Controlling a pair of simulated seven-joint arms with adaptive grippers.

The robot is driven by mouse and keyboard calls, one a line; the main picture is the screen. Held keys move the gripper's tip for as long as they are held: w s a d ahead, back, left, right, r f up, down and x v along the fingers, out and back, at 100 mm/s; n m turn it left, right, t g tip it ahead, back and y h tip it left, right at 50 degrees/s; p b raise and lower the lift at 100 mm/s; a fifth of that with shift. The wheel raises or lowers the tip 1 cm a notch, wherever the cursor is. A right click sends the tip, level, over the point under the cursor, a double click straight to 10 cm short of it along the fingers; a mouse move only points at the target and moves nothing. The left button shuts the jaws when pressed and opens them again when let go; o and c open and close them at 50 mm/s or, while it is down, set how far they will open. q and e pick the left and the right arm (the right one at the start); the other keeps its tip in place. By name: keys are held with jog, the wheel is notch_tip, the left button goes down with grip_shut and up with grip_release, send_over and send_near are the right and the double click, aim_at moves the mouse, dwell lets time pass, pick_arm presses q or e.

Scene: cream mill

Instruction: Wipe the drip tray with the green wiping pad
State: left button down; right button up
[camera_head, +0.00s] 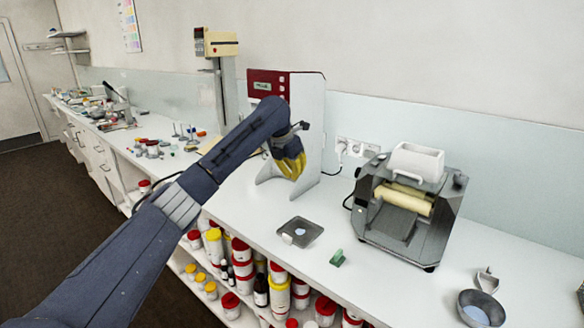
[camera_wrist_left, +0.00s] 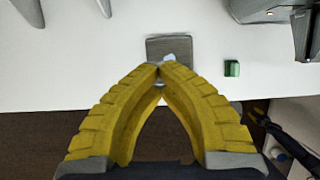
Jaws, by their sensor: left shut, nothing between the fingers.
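The drip tray (camera_head: 300,232) is a shallow dark grey square on the white counter, with a pale bluish-white patch on it. In the left wrist view the tray (camera_wrist_left: 156,46) lies beyond my fingertips, partly covered by them. The green wiping pad (camera_head: 337,258) sits on the counter to the right of the tray, near the front edge. It also shows in the left wrist view (camera_wrist_left: 232,68), apart from the fingers. My left gripper (camera_head: 294,176) has yellow fingers and is above the counter, in front of the red and white machine. Its fingertips meet, with nothing between them (camera_wrist_left: 158,72).
A grey roller mill (camera_head: 410,210) stands right of the pad. A metal bowl (camera_head: 480,308) is at the front right. The red and white machine (camera_head: 305,110) stands behind my left gripper. Jars (camera_head: 280,290) fill the shelves below the counter. The counter around tray and pad is clear.

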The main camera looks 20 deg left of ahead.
pick_arm(q)
jog(key=shift+d+f, duration=1.15)
jog(key=shift+d, duration=1.3)
jog(key=shift+a+f, duration=0.5)
jog(key=shift+a, duration=2.4)
notch_tip(320, 180, up, 12)
jog(key=shift+f, duration=0.2)
